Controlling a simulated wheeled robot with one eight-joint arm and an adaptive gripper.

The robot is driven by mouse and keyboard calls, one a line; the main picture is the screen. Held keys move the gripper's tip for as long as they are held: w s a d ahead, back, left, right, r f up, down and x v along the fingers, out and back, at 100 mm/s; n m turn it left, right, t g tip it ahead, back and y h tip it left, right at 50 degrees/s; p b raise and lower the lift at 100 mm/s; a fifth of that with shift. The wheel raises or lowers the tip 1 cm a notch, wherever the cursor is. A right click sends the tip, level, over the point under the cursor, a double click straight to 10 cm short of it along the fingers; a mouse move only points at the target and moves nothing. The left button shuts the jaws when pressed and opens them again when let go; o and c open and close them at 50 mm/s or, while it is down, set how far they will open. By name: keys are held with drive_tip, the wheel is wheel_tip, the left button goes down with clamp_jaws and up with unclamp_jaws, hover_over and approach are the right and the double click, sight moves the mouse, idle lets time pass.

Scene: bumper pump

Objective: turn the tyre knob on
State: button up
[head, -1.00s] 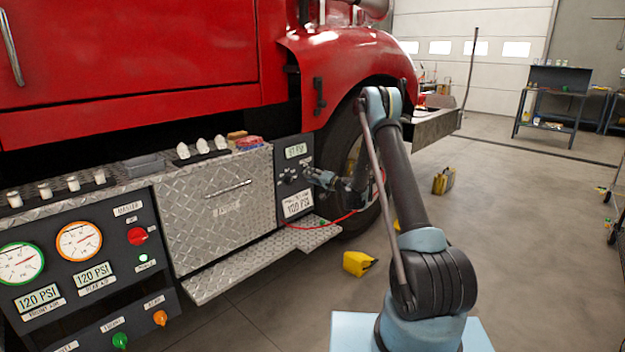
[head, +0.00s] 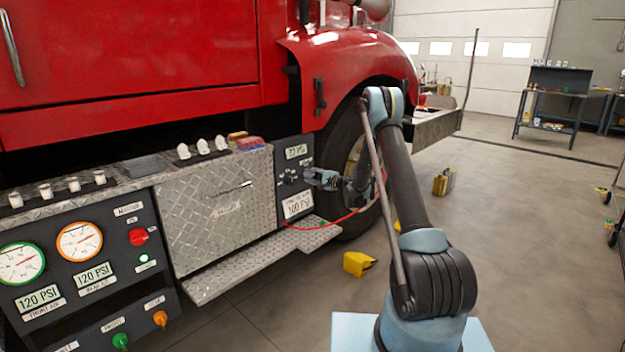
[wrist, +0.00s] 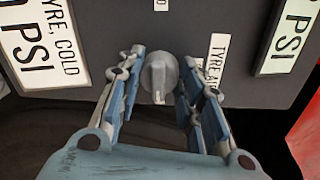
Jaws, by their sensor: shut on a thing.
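The tyre knob (wrist: 158,80) is a grey round knob with a raised ridge, on a dark panel (head: 285,153) low on the truck's side. In the wrist view its ridge runs roughly up and down the picture. In the head view my gripper (head: 305,177) reaches the panel from the right, and the knob is mostly hidden or too small to make out. A "TYRE" label (wrist: 216,62) sits beside the knob. A pressure display (head: 297,152) is above, and a white PSI plate (head: 298,204) below.
A diamond-plate step (head: 262,262) juts out below the panel. A red hose (head: 340,220) runs toward the wheel (head: 345,150). A yellow chock (head: 359,264) lies on the floor. A gauge panel (head: 85,260) is at the left. Open floor lies to the right.

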drive_tip(key=shift+m, duration=0.3)
idle(0.4)
drive_tip(key=o, duration=1.1)
drive_tip(key=shift+w+f, duration=0.1)
drive_tip(key=shift+f, duration=0.05)
drive_tip(key=shift+c, duration=0.2)
drive_tip(key=v, duration=1.2)
